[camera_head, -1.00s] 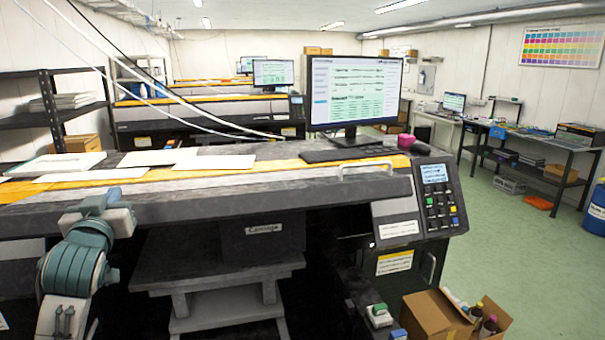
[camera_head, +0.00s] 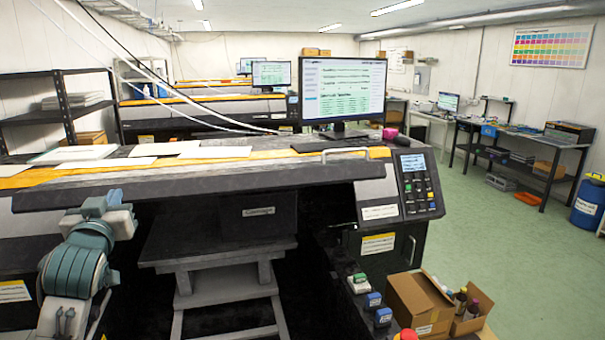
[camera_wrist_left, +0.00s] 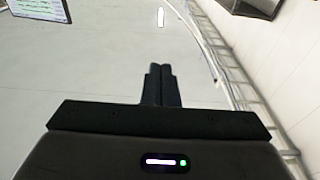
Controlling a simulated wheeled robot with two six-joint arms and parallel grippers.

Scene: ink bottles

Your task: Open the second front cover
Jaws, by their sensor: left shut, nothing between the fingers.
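The near printer's long dark front cover (camera_head: 235,184) lies along its front below a yellow strip. A silver handle (camera_head: 345,153) is near its right end. I cannot tell which part is the second front cover. My left arm (camera_head: 80,262) rises at the left in front of the printer; its gripper tips are not clear there. In the left wrist view my left gripper (camera_wrist_left: 161,72) is shut and empty, pointing at pale wall and ceiling. It touches no cover. My right gripper is not in view.
A control panel (camera_head: 416,185) is at the printer's right end. A stepped grey stand (camera_head: 218,257) is under the printer. Green floor (camera_head: 510,250) is open on the right.

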